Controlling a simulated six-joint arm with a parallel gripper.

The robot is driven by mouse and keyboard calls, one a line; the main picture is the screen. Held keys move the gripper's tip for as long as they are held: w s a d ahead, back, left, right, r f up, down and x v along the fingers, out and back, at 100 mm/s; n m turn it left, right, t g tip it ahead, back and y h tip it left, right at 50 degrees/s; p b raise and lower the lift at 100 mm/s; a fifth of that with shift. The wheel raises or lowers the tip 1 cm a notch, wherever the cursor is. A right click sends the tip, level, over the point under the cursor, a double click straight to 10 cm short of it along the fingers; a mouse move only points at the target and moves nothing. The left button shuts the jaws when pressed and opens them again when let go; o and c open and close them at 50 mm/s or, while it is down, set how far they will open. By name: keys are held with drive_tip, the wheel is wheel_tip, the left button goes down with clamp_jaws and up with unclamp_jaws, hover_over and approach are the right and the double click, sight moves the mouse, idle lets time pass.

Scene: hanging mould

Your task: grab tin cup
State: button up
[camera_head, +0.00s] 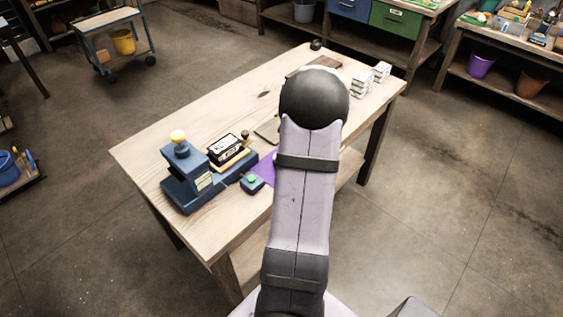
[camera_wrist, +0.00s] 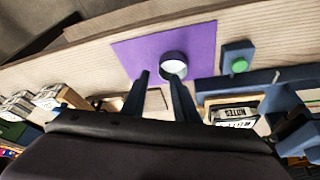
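A small round cup (camera_wrist: 173,66), dark outside and pale inside, stands on a purple mat (camera_wrist: 135,52) in the wrist view; it looks like the tin cup. My gripper (camera_wrist: 158,76) is open, with two dark fingers apart and nothing seen between them. The right fingertip overlaps the cup's lower edge in the picture; I cannot tell whether it touches. The left fingertip is to the left of the cup. In the head view my arm hides the cup and gripper, and only a corner of the purple mat (camera_head: 262,171) shows.
A blue box with a green button (camera_head: 252,184) is beside the mat. A blue press with a yellow knob (camera_head: 184,177) and a black notes box (camera_head: 225,149) stand on the left of the wooden table (camera_head: 150,145). Stacked white boxes (camera_head: 362,84) stand at the far right.

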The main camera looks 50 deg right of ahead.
drive_tip(key=shift+p+x, duration=1.3)
drive_tip(key=shift+x, duration=2.4)
drive_tip(key=shift+a, duration=0.1)
clamp_jaws()
